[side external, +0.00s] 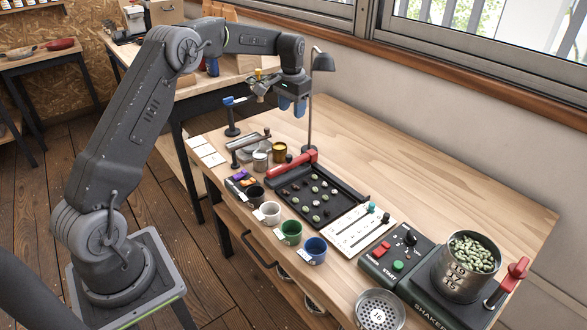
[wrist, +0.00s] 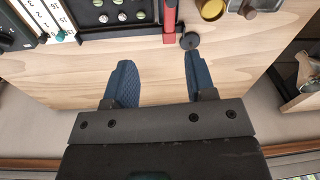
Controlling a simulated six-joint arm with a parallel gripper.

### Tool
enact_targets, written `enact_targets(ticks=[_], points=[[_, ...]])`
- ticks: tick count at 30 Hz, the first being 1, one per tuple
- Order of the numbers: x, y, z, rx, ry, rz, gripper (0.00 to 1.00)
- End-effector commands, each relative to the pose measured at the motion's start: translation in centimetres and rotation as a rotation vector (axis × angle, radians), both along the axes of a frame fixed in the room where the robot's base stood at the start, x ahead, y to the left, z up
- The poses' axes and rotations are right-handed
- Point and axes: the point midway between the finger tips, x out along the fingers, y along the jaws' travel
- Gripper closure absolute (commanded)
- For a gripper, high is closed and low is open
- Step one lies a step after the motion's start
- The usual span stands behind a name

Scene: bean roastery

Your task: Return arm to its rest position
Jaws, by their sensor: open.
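My gripper (side external: 292,106) hangs from my raised arm above the far left part of the wooden table, with its blue fingers pointing down. In the wrist view my gripper (wrist: 158,82) shows two blue fingers spread apart, with only bare wood between them. It is open and empty. In the side view the fingers are close to the stem of a dark desk lamp (side external: 323,62); I cannot tell the exact gap.
A black tray (side external: 350,203) with a red handle holds several beans. Several cups, including a blue cup (side external: 315,250), stand along the front edge. A metal canister of beans (side external: 466,266) sits on the shaker (side external: 408,248) at right. The table's back right (side external: 450,180) is clear.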

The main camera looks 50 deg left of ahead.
Motion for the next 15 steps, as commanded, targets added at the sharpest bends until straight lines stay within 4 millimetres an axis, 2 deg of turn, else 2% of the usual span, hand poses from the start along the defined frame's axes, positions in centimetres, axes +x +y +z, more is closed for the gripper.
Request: enact_targets(ticks=[1, 6, 10, 15], points=[[-0.8, -1.7, 2.5, 0.007, -0.026, -0.012, 0.49], [-4.8, -6.7, 8.2, 0.021, -0.098, -0.037, 0.49], [-8.8, -10.3, 11.4, 0.027, -0.153, -0.057, 0.49], [-15.0, -14.6, 14.0, 0.028, -0.228, -0.081, 0.49]])
